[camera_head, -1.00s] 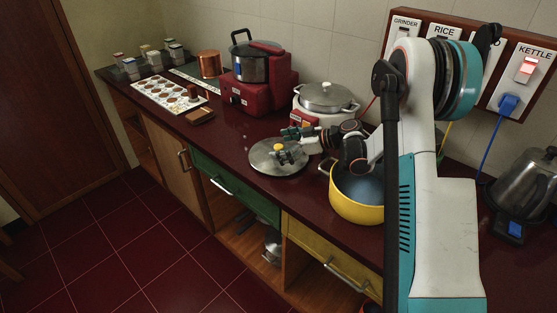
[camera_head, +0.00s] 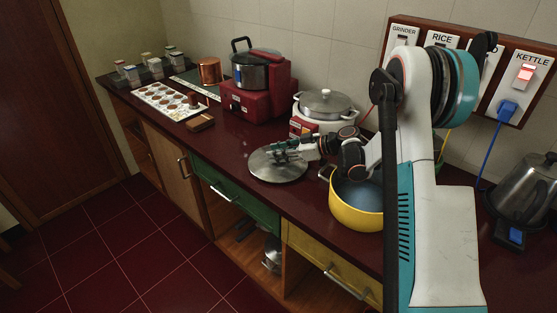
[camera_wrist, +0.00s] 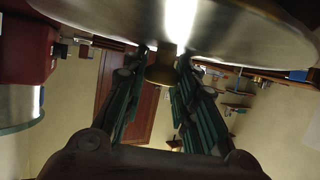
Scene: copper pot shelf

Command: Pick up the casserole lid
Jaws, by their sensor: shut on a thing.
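The casserole lid (camera_head: 268,173) is a wide, round steel lid at the front middle of the dark red counter, left of the yellow pot (camera_head: 357,212). My gripper (camera_head: 278,151) is over the lid, its fingers shut on the knob. In the wrist view the lid (camera_wrist: 110,20) fills the top, and its brass knob (camera_wrist: 162,74) sits between the two green-padded fingers of my gripper (camera_wrist: 163,82). The fingers hide the knob in the head view. I cannot tell whether the lid is touching the counter.
A white cooker (camera_head: 327,108) with a steel lid stands behind my gripper. A red cooker (camera_head: 252,95) stands further left, with a copper pot (camera_head: 209,71) and a white tray (camera_head: 168,102) beyond. A kettle (camera_head: 525,190) is at right. Bare counter lies left of the lid.

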